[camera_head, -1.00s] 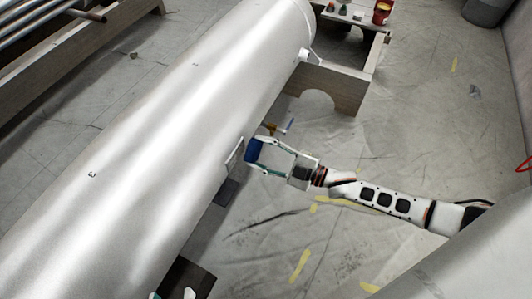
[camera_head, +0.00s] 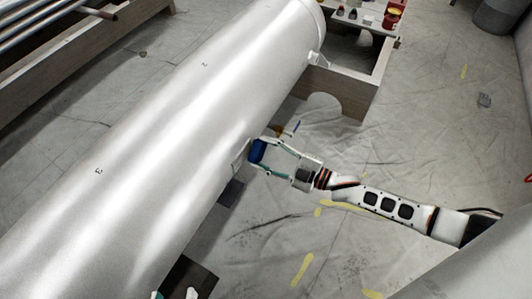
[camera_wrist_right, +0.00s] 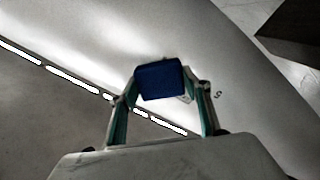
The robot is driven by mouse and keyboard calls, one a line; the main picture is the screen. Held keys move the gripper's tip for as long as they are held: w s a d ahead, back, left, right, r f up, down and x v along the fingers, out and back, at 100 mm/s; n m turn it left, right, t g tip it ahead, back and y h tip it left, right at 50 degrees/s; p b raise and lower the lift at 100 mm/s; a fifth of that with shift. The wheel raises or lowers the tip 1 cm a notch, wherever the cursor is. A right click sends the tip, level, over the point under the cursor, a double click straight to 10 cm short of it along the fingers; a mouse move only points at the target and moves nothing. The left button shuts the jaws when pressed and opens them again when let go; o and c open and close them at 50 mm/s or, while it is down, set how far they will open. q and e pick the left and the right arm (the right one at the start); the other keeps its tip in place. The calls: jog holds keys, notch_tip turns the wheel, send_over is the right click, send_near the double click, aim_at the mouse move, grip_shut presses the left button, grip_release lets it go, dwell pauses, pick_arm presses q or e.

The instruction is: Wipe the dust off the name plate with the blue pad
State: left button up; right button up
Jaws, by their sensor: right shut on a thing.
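The blue pad (camera_head: 258,150) is held between the fingers of my right gripper (camera_head: 264,154), at the side of a large silver tank (camera_head: 150,150). In the right wrist view the blue pad (camera_wrist_right: 160,80) sits between the two fingertips, in front of the tank's curved wall. The name plate (camera_head: 240,156) is a small pale plate on the tank's lower side, just left of the pad and partly hidden by it. I cannot tell whether pad and plate touch. Dust is too small to make out. My left gripper (camera_head: 174,294) shows only two fingertips, apart, at the bottom edge.
A wooden cradle (camera_head: 345,92) supports the tank's far end. A red pot (camera_head: 393,17) and small items stand on a board beyond it. Metal pipes (camera_head: 50,25) lie on a wooden rack at the upper left. The sheeted floor right of the tank is mostly clear.

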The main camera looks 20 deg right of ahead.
jog(key=shift+w+a, duration=0.45)
jog(key=shift+w, duration=0.1)
dwell(0.4)
